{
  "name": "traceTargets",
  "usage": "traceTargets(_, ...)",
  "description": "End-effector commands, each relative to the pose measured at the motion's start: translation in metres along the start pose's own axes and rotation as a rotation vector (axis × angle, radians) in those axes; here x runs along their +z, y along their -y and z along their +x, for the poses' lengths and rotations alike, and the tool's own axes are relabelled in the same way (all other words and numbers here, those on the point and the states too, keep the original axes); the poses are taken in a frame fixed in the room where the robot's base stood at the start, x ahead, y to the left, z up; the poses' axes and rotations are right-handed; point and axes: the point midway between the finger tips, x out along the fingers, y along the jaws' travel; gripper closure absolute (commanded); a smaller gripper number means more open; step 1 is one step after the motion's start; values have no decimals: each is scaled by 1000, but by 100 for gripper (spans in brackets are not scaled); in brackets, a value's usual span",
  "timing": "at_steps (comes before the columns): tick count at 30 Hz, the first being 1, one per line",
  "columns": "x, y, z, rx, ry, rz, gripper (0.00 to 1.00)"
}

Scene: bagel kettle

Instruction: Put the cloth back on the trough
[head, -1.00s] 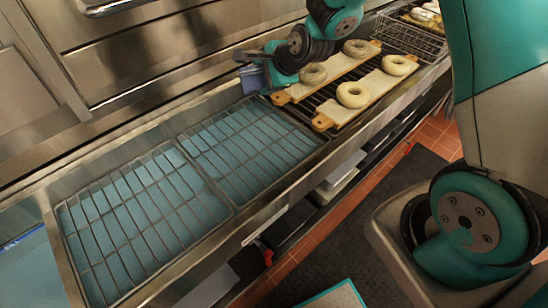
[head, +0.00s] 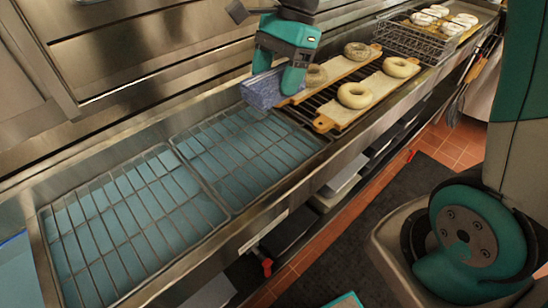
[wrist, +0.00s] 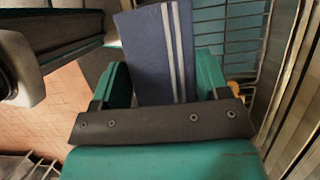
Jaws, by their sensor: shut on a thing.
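A blue cloth (head: 262,91) with pale stripes is held in my gripper (head: 278,80), just above the back of the trough. In the wrist view the cloth (wrist: 152,55) stands between the two green fingers of my gripper (wrist: 165,85), which are shut on it. The trough (head: 310,178) is a long metal basin of blue water with wire racks (head: 130,215) over it. The cloth is near the far right corner of the racks, close to the bagel boards. I cannot tell whether its lower edge touches the trough.
Two wooden boards (head: 322,124) with several bagels (head: 354,95) lie right of my gripper. A wire basket (head: 408,40) and more pale bagels (head: 438,11) are farther back. The wire racks at left are bare. A metal wall (head: 150,50) runs behind.

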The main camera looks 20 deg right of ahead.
Motion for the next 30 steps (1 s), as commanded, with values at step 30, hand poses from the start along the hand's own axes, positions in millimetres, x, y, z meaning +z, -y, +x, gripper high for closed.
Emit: traceTargets(30, -70, -1, 170, 1, 0, 0, 50)
